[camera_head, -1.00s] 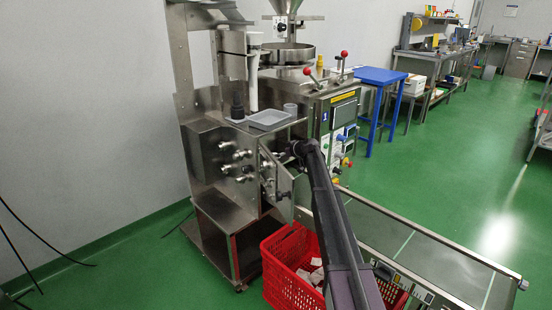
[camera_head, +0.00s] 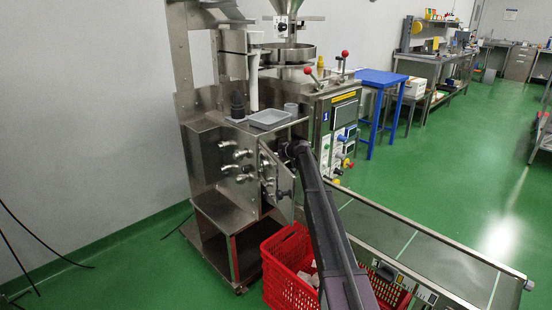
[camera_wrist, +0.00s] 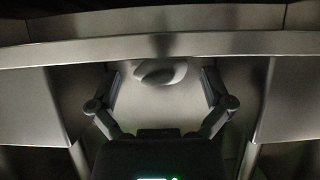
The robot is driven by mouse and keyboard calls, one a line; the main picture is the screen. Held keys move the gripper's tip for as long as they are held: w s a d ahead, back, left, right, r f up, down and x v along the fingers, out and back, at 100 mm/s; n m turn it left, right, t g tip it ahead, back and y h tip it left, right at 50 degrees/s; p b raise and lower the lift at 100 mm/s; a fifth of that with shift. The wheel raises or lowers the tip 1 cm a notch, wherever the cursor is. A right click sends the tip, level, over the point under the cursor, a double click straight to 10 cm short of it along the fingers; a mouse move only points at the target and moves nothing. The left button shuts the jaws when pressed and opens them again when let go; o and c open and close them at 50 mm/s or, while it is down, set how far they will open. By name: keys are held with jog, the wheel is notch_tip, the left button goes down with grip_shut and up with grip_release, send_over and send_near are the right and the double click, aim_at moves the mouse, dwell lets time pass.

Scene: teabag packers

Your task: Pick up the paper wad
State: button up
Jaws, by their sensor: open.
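In the wrist view, a pale grey rounded lump (camera_wrist: 160,71) lies on a lighter surface, between and just beyond my fingers. It may be the paper wad, but the dim light leaves this unsure. My gripper (camera_wrist: 161,84) is open, one finger on each side of the lump, with gaps on both sides. In the head view, my arm reaches to the opening of the steel packing machine (camera_head: 205,150), behind its small open door (camera_head: 276,180). There my gripper is hidden, and I make out no paper wad.
A metal edge (camera_wrist: 160,47) crosses the wrist view beyond the lump. A red crate (camera_head: 283,285) with pale packets stands on the floor beneath my arm. A conveyor (camera_head: 440,255) runs along the right. A grey tray (camera_head: 269,119) sits on the machine's ledge.

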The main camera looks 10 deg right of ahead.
jog(key=c, duration=0.7)
jog(key=shift+s+r, duration=0.1)
jog(key=shift+r, duration=0.05)
jog(key=shift+s+d+r+p, duration=0.25)
jog(key=shift+r+p, duration=0.35)
jog(key=shift+p, duration=0.1)
notch_tip(320, 180, up, 6)
jog(key=p, duration=0.6)
jog(key=shift+r, duration=0.1)
jog(key=s+d, duration=0.3)
jog(key=s, duration=0.2)
jog(key=s+d, duration=0.4)
jog(key=s, duration=0.1)
jog(key=s+d, duration=0.4)
jog(key=s, duration=0.1)
jog(key=shift+s+d+f, duration=0.15)
jog(key=shift+s+f, duration=0.1)
jog(key=shift+f, duration=0.05)
